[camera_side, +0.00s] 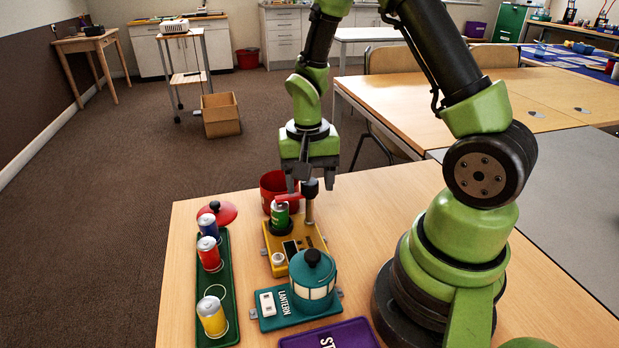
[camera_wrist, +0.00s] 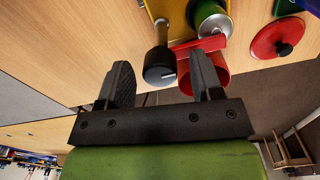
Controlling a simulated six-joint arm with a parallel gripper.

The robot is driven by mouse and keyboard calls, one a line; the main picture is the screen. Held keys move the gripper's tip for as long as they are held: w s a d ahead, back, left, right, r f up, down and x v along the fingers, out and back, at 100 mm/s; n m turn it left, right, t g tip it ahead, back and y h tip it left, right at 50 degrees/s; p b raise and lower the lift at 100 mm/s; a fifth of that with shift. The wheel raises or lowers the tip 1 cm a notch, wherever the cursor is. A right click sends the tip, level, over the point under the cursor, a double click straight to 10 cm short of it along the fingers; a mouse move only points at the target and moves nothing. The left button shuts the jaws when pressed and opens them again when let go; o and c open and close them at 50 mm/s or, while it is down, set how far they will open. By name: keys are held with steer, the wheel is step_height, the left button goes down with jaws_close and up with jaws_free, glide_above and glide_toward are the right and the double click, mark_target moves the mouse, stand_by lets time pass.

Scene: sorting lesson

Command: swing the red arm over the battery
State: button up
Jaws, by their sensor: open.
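A yellow stand (camera_side: 312,242) on the table bears an upright post with a black knob (camera_wrist: 160,66). The red arm (camera_side: 288,198) reaches out from near the post top toward the green battery (camera_side: 280,217), which stands upright on the stand. In the wrist view the red arm (camera_wrist: 198,46) crosses beside the battery's silver top (camera_wrist: 216,25); I cannot tell how far it covers it. My gripper (camera_side: 309,182) is open and points down, with its fingers on either side of the knob, close to the red arm. Contact is not clear.
A red bucket (camera_side: 270,184) stands just behind the stand. A green tray (camera_side: 228,262) with blue, red and yellow batteries lies left, with a red lid (camera_side: 226,212) behind. A teal lantern (camera_side: 312,285) and a purple tray (camera_side: 345,336) are in front.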

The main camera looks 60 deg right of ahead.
steer(key=shift+r, duration=0.1)
step_height(320, 180, up, 9)
steer(key=shift+w+f, duration=0.1)
steer(key=shift+w, duration=0.05)
steer(key=shift+r, duration=0.45)
steer(key=s+a+r+n+t+y, duration=0.2)
steer(key=s+a+r+n+t, duration=0.5)
steer(key=s+a+r, duration=0.3)
steer(key=shift+s+r, duration=0.45)
steer(key=shift+r, duration=0.1)
